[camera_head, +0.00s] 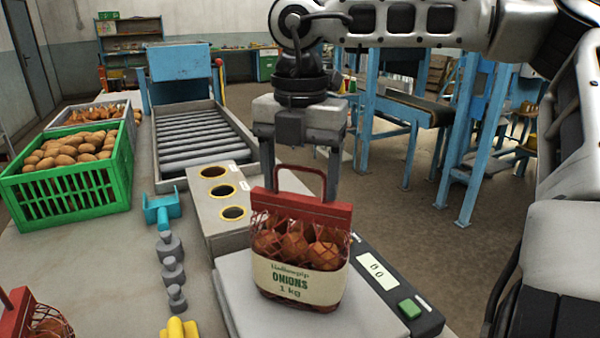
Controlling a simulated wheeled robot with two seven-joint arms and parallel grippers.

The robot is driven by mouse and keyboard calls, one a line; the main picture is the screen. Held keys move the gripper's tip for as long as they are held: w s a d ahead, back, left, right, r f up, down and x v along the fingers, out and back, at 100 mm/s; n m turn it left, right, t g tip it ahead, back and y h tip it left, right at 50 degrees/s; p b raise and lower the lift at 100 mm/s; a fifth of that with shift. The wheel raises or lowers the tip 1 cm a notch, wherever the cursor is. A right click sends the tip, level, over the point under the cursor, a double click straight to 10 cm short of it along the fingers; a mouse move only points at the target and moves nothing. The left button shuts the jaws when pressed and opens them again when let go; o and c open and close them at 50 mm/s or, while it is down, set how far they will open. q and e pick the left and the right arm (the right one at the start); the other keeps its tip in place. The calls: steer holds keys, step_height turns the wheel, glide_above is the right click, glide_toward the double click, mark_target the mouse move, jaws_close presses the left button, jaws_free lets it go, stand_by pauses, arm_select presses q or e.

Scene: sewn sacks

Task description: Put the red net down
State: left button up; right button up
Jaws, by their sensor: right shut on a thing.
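The red net (298,260) is a bag of onions with a red top band, a red loop handle and a cream label reading "ONIONS 1 kg". My right gripper (300,187) comes down from above, its two fingers at either side of the handle, and is shut on the net's top. The net hangs upright over the pale plate of a scale (365,318). I cannot tell whether its base touches the plate. My left gripper is not in view.
A black scale panel with a green button (410,308) lies right of the net. A grey block with round holes (222,190), weights (172,270) and a blue holder (161,208) stand left. A green crate of potatoes (68,195) and another red-topped net (18,312) are farther left.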

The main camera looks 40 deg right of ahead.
steer(key=o, duration=2)
steer(key=shift+o, duration=0.2)
step_height(320, 180, up, 12)
steer(key=shift+r, duration=0.15)
